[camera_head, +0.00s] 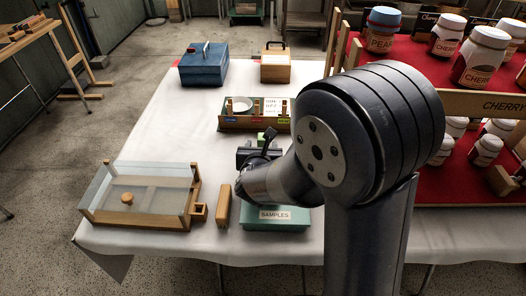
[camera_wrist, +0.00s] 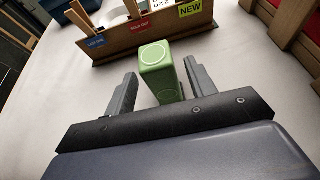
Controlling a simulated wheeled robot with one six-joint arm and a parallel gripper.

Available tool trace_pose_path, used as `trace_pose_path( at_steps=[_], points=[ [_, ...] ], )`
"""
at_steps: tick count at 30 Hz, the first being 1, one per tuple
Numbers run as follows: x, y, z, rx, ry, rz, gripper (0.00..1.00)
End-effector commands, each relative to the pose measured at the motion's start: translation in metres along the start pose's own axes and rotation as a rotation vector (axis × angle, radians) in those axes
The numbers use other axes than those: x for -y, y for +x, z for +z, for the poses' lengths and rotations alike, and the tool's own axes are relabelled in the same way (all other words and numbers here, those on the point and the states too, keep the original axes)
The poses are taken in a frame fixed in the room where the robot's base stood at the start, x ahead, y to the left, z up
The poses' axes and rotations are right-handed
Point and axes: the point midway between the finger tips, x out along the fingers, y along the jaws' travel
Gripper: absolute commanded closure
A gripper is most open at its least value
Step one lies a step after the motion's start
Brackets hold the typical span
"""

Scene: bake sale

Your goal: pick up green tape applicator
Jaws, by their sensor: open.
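In the head view only a small bit of green (camera_head: 261,137) shows, mostly hidden behind my gripper (camera_head: 258,150) and wrist.
A wooden organizer (camera_head: 240,124) with labels stands just beyond the applicator. A teal samples box (camera_head: 262,220) and a wooden block (camera_head: 223,205) are nearer. A glass-sided case (camera_head: 95,200) is at left, a red jar display (camera_head: 455,180) at right. Clear cloth lies left of the organizer.

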Motion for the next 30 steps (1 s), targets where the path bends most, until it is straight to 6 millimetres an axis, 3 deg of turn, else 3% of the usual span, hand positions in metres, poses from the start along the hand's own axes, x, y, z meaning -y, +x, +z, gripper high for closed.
trace_pose_path(
  at_steps=[6,15,30],
  points=[
    [0.004,0.031,0.0,-0.001,0.001,-0.001,0.47],
    [0.003,0.035,0.001,-0.001,0.001,0.001,0.47],
    [0.003,0.035,0.001,-0.001,0.001,0.001,0.88]
  ],
)
